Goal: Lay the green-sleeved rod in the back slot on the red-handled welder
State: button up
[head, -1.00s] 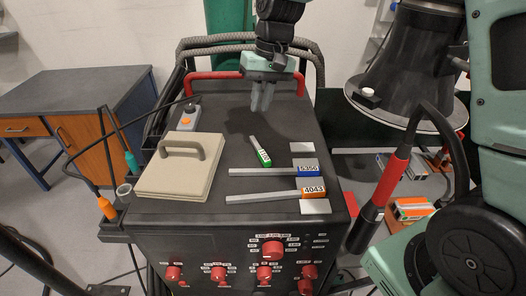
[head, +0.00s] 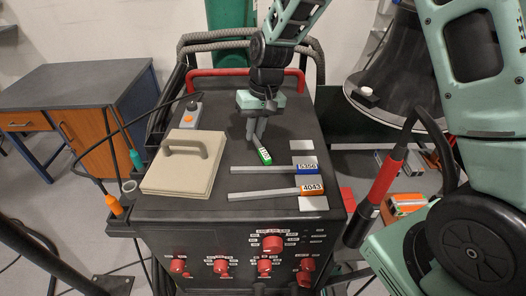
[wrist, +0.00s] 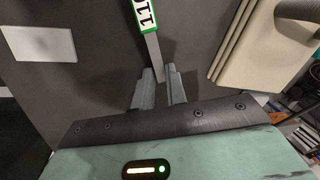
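The green-sleeved rod (head: 264,157) lies at an angle on the dark top of the red-handled welder (head: 225,200). Its green and white sleeve (wrist: 146,20) points away from my gripper in the wrist view. My gripper (head: 253,142) is low over the rod's bare end. In the wrist view my gripper's fingers (wrist: 159,72) stand apart, with the bare metal between them; I cannot tell whether they touch it. The back slot's pale plate (head: 302,145) is bare, right of the rod, and a pale plate also shows in the wrist view (wrist: 41,44).
Blue-sleeved (head: 307,167) and orange-sleeved (head: 312,190) rods lie in the slots nearer the front. A beige handled lid (head: 180,178) sits left. A grey remote with an orange button (head: 190,116) is behind it. The red handle (head: 200,84) runs along the back.

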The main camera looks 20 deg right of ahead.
grip_shut()
